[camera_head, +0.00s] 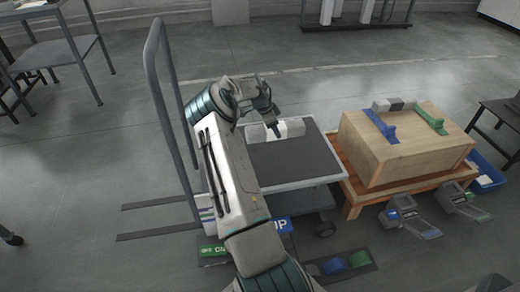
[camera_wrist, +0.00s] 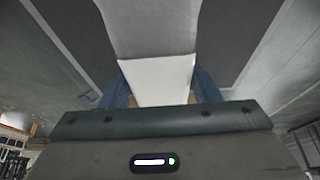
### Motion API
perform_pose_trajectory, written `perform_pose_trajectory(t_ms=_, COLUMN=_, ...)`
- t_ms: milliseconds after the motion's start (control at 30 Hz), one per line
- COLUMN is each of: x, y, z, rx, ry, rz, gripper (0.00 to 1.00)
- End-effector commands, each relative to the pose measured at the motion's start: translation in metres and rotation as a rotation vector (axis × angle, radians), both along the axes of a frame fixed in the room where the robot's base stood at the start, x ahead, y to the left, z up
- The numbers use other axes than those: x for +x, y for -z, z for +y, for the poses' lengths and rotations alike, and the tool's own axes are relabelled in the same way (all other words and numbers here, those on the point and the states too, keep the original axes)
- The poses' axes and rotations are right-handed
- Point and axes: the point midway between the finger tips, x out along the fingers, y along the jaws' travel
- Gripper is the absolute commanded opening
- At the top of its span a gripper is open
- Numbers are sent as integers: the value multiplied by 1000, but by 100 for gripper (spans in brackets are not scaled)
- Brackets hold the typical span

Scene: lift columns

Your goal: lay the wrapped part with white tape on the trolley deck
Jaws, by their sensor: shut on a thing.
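The wrapped part with white tape (camera_head: 293,128) is a pale grey bundle with a white band. My gripper (camera_head: 276,131) is shut on it at the far end of the trolley deck (camera_head: 290,164). In the wrist view, the white tape (camera_wrist: 158,80) lies between my two blue fingers, and the grey wrapping reaches past it toward the top. The dark deck shows on both sides of the part. I cannot tell whether the part touches the deck or hangs just above it. My arm hides the deck's left side.
A wooden crate (camera_head: 400,150) on a pallet stands right of the trolley, with another wrapped part (camera_head: 394,104), a blue bracket (camera_head: 380,125) and a green one (camera_head: 432,118) on top. The trolley's tall handle (camera_head: 158,95) rises at left. The deck's near half is bare.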

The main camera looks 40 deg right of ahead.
Motion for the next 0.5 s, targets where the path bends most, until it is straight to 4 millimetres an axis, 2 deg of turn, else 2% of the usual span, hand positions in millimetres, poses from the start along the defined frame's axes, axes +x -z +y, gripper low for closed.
perform_pose_trajectory(t_ms=100, x=4, y=18, z=24, rx=-2, ry=3, rz=1, gripper=15)
perform_pose_trajectory(t_ms=300, x=12, y=38, z=59, rx=-3, ry=2, rz=-1, gripper=15)
perform_pose_trajectory(t_ms=500, x=15, y=45, z=71, rx=-3, ry=2, rz=-2, gripper=15)
